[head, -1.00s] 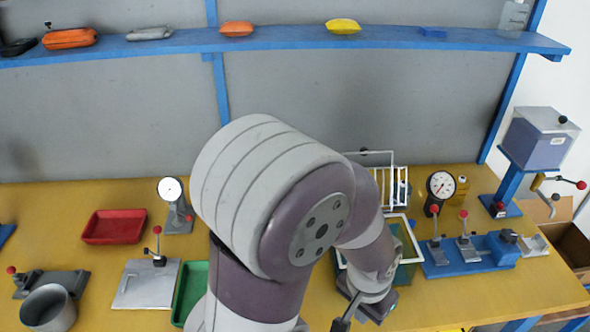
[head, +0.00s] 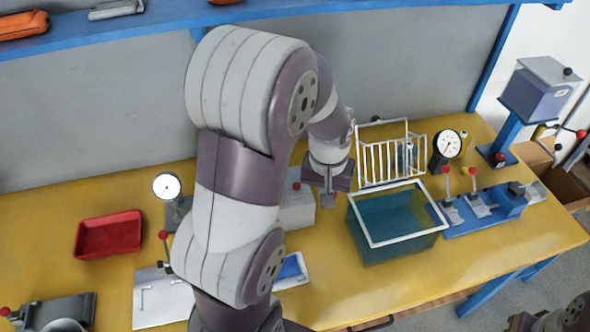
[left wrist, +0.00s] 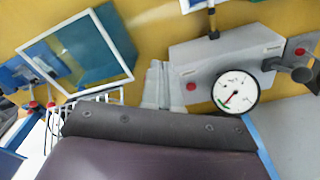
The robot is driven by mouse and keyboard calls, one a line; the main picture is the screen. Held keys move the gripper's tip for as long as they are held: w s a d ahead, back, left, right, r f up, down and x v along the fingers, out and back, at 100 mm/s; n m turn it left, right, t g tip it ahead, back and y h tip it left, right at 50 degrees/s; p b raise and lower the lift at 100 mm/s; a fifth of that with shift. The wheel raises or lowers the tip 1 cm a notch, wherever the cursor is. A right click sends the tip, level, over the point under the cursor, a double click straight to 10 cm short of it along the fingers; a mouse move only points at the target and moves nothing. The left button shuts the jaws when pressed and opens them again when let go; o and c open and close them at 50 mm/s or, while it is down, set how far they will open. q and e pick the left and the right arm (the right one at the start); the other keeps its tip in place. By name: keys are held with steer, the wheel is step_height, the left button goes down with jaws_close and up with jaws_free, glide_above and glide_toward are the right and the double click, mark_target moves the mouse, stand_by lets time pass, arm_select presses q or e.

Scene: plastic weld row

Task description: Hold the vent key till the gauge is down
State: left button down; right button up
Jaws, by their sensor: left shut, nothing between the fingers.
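My left gripper (head: 328,200) is shut and empty, beside the right end of a pale grey box (head: 298,212), partly hidden by my arm. In the left wrist view its closed fingers (left wrist: 157,85) are left of the grey box (left wrist: 222,58). The box has a red button (left wrist: 191,86) near the fingers, with no clear contact visible. A round white gauge (left wrist: 236,92) shows in front of the box, its needle pointing lower left. I cannot tell which part is the vent key. A dark part, possibly my right gripper (head: 550,318), is cut off at the lower right.
A teal tank with a white rim (head: 397,243) stands right of the gripper, with a white wire rack (head: 390,160) behind. A black gauge (head: 447,145) and blue clamp fixture (head: 485,210) are farther right. A red tray (head: 108,235) lies left.

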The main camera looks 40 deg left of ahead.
mark_target(297, 186)
arm_select(q)
steer(key=w+a+r+n+p, duration=0.1)
steer(key=w+a+r+n, duration=0.15)
steer(key=a, duration=0.35)
steer(key=w+a+r+n+p, duration=0.1)
steer(key=w+a+r+n, duration=0.1)
steer(key=w+a+n, duration=0.3)
steer(key=shift+m+g, duration=0.4)
steer(key=shift+m, duration=0.45)
steer(key=f+p, duration=0.1)
steer(key=f, duration=0.3)
steer(key=f+p, duration=0.1)
steer(key=f, duration=0.4)
steer(key=s+a+f+p, duration=0.1)
steer(key=f, duration=0.3)
steer(key=shift+s+f, duration=0.1)
steer(key=shift+f, duration=0.25)
arm_select(e)
step_height(297, 186, up, 7)
steer(key=shift+w, duration=0.15)
arm_select(q)
steer(key=shift+f, duration=0.1)
arm_select(e)
steer(key=shift+f, duration=0.1)
